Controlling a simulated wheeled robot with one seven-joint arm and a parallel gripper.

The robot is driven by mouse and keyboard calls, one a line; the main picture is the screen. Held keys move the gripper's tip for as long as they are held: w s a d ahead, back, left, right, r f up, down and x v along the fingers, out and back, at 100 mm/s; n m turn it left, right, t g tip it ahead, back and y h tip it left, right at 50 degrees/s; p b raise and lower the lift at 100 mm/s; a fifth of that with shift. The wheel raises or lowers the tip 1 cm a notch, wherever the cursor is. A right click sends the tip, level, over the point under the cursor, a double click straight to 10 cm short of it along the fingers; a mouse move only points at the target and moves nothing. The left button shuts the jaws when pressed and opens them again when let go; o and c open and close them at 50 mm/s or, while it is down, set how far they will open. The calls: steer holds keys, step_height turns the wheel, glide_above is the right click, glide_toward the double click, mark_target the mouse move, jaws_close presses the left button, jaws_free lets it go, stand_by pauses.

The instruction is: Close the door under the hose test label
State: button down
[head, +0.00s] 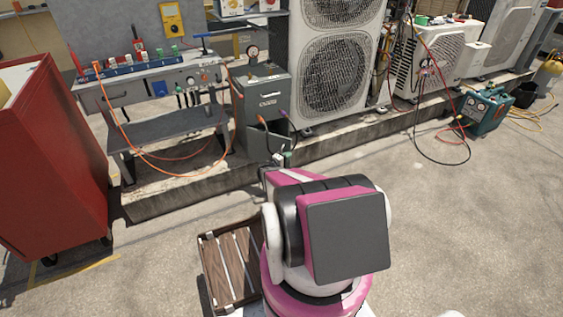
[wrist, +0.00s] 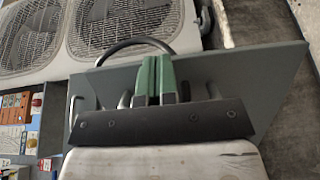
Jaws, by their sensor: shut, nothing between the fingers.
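A grey cabinet (head: 262,95) stands left of the tall condenser, with a gauge on top and a small pale label (head: 269,94) on its front, too small to read. Below the label, a grey door (head: 257,142) stands open, swung out from the cabinet. My gripper (head: 284,157) is at the door's lower right in the head view, partly hidden by my arm. In the wrist view, its green fingers (wrist: 155,78) are together and empty, in front of a grey panel (wrist: 250,80) that looks like the door. I cannot tell whether they touch it.
A black hose (wrist: 135,42) arches behind the fingers. A workbench (head: 150,75) with orange hoses stands left of the cabinet, and a red cabinet (head: 55,160) at far left. A slatted wooden crate (head: 230,265) is beside my arm.

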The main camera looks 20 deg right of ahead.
steer(key=w+d+n+t+y, duration=0.1)
steer(key=w+d+t, duration=0.1)
steer(key=w+d, duration=0.4)
steer(key=w+d+n+t+y, duration=0.1)
steer(key=w+d, duration=0.4)
steer(key=w, duration=0.6)
steer(key=shift+w+d+n+t+y, duration=0.3)
steer(key=shift+d+n+t, duration=0.1)
steer(key=shift+n+t, duration=0.1)
steer(key=shift+s, duration=0.15)
